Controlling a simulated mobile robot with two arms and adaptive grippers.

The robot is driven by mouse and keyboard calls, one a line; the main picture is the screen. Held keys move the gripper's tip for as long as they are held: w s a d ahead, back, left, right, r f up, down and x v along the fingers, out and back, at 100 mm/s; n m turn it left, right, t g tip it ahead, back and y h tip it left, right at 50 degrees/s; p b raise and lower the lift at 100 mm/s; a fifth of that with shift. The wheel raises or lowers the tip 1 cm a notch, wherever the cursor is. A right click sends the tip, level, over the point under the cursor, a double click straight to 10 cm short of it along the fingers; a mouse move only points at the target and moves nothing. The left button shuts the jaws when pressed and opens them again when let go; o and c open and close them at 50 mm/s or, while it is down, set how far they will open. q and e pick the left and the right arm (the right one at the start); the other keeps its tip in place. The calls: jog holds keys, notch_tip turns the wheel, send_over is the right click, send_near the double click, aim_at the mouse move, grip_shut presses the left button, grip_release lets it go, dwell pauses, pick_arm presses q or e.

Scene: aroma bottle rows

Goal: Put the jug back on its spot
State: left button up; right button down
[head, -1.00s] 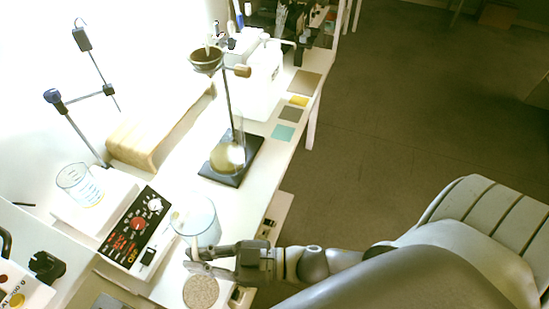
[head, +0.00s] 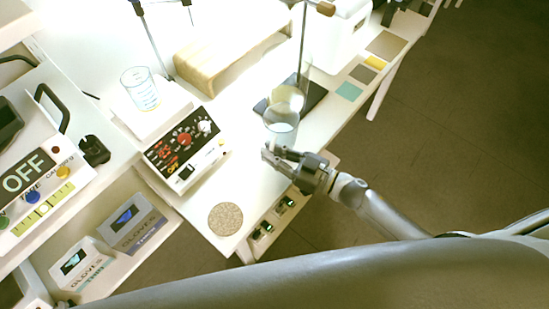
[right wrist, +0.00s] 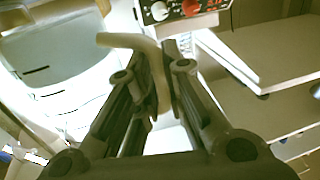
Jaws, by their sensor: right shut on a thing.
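The clear jug (head: 281,127) is in the upper middle of the head view, in front of the flask stand. My right gripper (head: 276,155) is shut on its handle at the near side. In the right wrist view the jug (right wrist: 62,62) fills the upper left, and its pale curved handle (right wrist: 128,41) runs between the fingers of the gripper (right wrist: 153,75). I cannot tell whether the jug's base touches the table. A round speckled cork mat (head: 225,218) lies bare near the table's front corner. My left gripper is not in view.
The hotplate (head: 186,143) with a beaker (head: 140,89) stands left of the jug. A flask stand (head: 312,92) is close behind the jug. Colored square tiles (head: 349,91) lie along the right table edge. White tabletop is clear between the jug and the mat.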

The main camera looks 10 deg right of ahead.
jog(key=shift+w+d+f, duration=0.25)
jog(key=shift+w+f, duration=0.1)
jog(key=shift+f, duration=0.15)
jog(key=shift+w+f+b, duration=0.1)
jog(key=shift+f+b, duration=0.3)
jog(key=shift+f, duration=1.2)
jog(key=shift+f, duration=0.1)
jog(key=c, duration=2)
grip_release()
jog(key=shift+d+f, duration=0.1)
jog(key=shift+f, duration=0.05)
jog(key=o, duration=0.5)
